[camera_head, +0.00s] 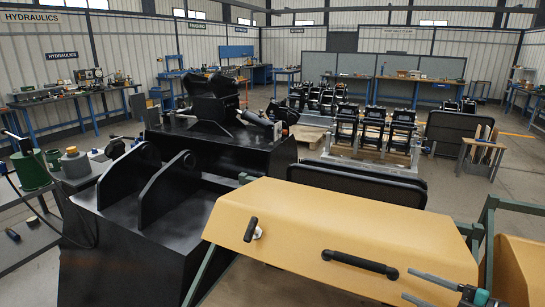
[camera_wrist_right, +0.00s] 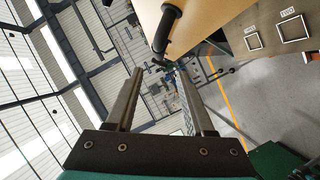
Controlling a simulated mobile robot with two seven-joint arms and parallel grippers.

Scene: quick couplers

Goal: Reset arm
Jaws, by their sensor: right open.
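My right gripper (camera_head: 408,285) is at the lower right of the head view, in front of the yellow panel (camera_head: 310,235). Its two grey fingers are apart with nothing between them. In the right wrist view the open fingers (camera_wrist_right: 158,72) frame empty space. A black bar handle (camera_head: 360,263) on the panel lies left of the gripper, apart from it. A handle also shows in the right wrist view (camera_wrist_right: 168,27), just beyond the fingertips. A second black handle (camera_head: 250,230) sits on the panel's left part. My left gripper is in neither view.
A large black coupler body with upright plates (camera_head: 165,195) stands left of the panel. A pallet of black couplers (camera_head: 370,135) is behind. A side table with a green canister (camera_head: 30,170) is at far left. Green frame bars (camera_head: 489,240) flank the panel's right end. Open floor lies at right.

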